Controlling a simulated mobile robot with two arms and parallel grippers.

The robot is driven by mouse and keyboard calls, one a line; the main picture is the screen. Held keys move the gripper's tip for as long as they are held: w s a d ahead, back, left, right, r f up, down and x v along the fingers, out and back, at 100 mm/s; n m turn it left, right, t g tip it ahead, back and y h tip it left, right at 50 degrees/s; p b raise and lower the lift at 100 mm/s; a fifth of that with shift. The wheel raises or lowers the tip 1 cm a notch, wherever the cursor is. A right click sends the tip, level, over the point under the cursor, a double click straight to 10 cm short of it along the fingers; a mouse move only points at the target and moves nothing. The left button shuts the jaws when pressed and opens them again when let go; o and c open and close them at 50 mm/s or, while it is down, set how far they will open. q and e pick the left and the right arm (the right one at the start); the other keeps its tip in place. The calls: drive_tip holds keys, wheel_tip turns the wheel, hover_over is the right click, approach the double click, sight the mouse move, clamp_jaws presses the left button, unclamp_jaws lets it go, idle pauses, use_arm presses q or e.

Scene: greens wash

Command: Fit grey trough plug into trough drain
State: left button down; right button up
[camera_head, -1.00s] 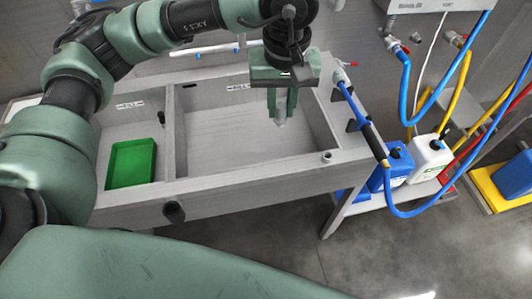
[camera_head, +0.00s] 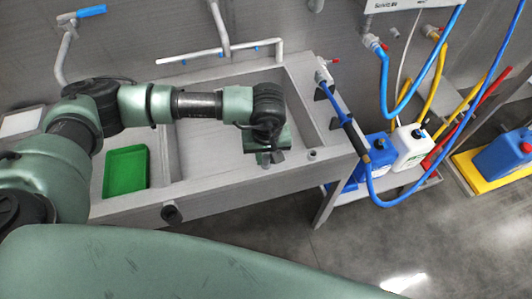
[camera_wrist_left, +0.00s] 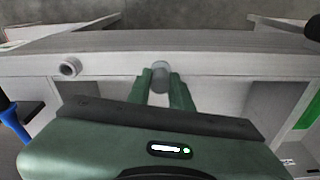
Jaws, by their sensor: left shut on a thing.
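My left gripper (camera_head: 264,160) is low over the front part of the right basin of the grey trough (camera_head: 230,190). It is shut on a small grey plug (camera_wrist_left: 160,72), which shows between the fingertips in the left wrist view. In the head view, the arm and gripper hide most of the plug. The plug appears close to the trough's front wall (camera_wrist_left: 225,62); I cannot tell whether they touch. I cannot make out the drain; the arm covers much of the right basin. My right gripper is not in view.
A green tray (camera_head: 126,170) lies in the left basin. A short round grey fitting (camera_head: 312,155) sits on the front rim, right of my gripper. A blue hose (camera_head: 368,180) hangs at the trough's right end, near blue and white canisters (camera_head: 410,148).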

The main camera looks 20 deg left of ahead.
sight(267, 168)
use_arm(q)
drive_tip(key=shift+d, duration=0.1)
drive_tip(key=shift+f, duration=0.2)
drive_tip(key=c, duration=1.3)
unclamp_jaws()
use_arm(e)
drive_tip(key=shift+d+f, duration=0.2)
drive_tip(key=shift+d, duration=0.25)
use_arm(q)
drive_tip(key=shift+r, duration=0.2)
drive_tip(key=r+b, duration=0.1)
drive_tip(key=r, duration=0.3)
drive_tip(key=s+r+b, duration=0.1)
drive_tip(key=r+b, duration=0.1)
drive_tip(key=r, duration=0.2)
drive_tip(key=r+b, duration=0.1)
drive_tip(key=r, duration=0.3)
drive_tip(key=shift+s+d+b, duration=0.15)
drive_tip(key=shift+d+b, duration=0.1)
drive_tip(key=shift+b, duration=0.1)
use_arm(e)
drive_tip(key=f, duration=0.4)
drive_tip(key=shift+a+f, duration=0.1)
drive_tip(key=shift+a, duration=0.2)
